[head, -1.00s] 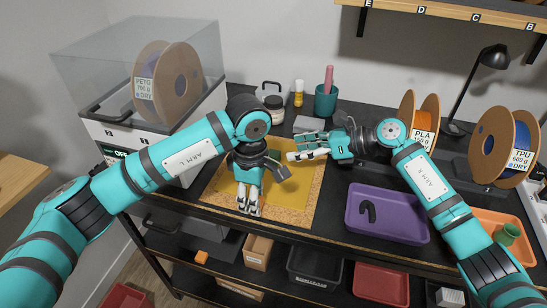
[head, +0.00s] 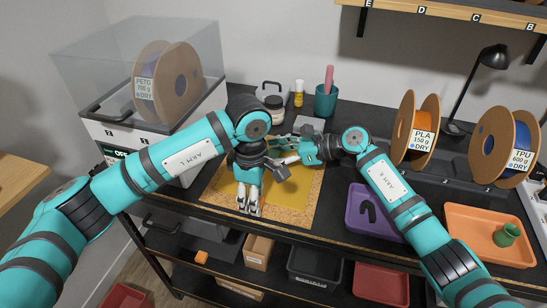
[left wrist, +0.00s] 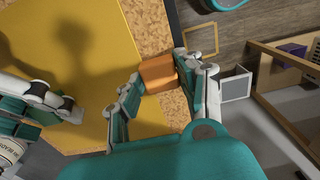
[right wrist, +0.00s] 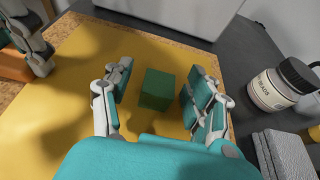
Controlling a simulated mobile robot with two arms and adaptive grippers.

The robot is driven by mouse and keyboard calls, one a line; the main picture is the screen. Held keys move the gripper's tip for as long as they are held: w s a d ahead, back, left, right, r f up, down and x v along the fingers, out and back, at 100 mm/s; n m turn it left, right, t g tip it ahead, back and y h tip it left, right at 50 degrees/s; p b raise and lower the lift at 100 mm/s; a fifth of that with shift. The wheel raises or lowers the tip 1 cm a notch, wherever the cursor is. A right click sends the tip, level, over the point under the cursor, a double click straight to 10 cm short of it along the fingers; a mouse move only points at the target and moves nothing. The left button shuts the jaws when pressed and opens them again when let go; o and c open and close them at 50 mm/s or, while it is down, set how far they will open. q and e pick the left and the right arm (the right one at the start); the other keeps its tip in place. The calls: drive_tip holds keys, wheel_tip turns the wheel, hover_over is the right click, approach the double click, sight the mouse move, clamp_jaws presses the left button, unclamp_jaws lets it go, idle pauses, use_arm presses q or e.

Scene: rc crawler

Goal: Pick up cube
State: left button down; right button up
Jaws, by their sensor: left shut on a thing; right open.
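A green cube (right wrist: 158,89) stands on the yellow mat between the spread fingers of my right gripper (right wrist: 160,98) in the right wrist view, with gaps on both sides. In the head view this gripper (head: 276,150) is low over the mat's back right, and the green cube is mostly hidden by the arms. My left gripper (head: 249,211) points down at the mat's front edge. It is shut on an orange cube (left wrist: 158,74), seen in the left wrist view; the orange cube also shows at the left of the right wrist view (right wrist: 14,66).
The yellow cork-edged mat (head: 300,205) lies on the black bench. A purple tray (head: 362,222) and an orange tray (head: 470,240) are to its right. A jar (right wrist: 272,90) and a grey block (right wrist: 288,155) stand near my right gripper. The two grippers are close together.

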sight(275, 153)
drive_tip(key=c, duration=0.9)
use_arm(q)
drive_tip(key=c, duration=0.8)
unclamp_jaws()
use_arm(e)
wheel_tip(275, 153, up, 10)
drive_tip(key=shift+r, duration=0.1)
use_arm(q)
drive_tip(key=shift+o, duration=0.2)
